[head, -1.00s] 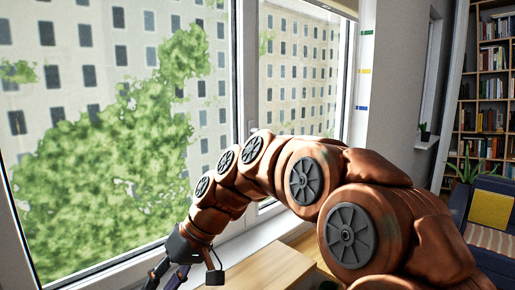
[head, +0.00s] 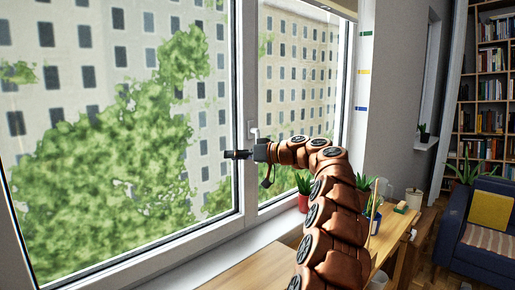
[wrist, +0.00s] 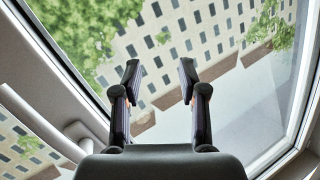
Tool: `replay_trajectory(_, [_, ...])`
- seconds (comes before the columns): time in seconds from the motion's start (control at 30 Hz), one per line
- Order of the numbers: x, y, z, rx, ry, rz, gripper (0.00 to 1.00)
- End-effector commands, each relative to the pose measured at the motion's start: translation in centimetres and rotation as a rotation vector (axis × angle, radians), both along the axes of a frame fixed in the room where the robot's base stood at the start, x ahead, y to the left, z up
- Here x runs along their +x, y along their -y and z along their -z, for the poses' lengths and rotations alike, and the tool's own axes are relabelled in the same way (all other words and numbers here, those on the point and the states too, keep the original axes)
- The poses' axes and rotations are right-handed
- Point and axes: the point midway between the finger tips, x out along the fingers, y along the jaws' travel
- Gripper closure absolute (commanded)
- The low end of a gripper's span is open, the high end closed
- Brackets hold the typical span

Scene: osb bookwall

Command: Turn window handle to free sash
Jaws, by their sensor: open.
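The white window handle (head: 254,130) shows in the head view on the frame between the two panes, just above my gripper. Its lower part is hidden or hard to make out there. In the wrist view a pale curved handle part (wrist: 78,132) sits on the frame at the lower left, outside the space between my fingers. My gripper (head: 236,155) points left in front of the large pane. In the wrist view its fingers are spread and empty (wrist: 160,70), with only glass and the outside beyond them. The large sash (head: 222,226) looks closed.
A wooden table (head: 262,268) stands below the sill. A sofa (head: 487,232) and bookshelf are at the right.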

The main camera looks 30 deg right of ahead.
Motion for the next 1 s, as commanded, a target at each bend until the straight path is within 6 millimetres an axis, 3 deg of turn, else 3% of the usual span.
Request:
replay_trajectory(0.03, [0.3,2.6,0.2,-0.020,0.041,0.035,0.58])
replay_trajectory(0.2, [0.1,9.2,0.1,-0.105,0.174,0.126,0.58])
replay_trajectory(0.4, [-0.8,13.7,-0.1,-0.200,0.272,0.191,0.58])
replay_trajectory(0.67, [-1.1,15.1,-0.3,-0.243,0.311,0.212,0.58])
replay_trajectory(1.0, [2.1,13.6,-0.4,-0.240,0.306,0.210,0.58])
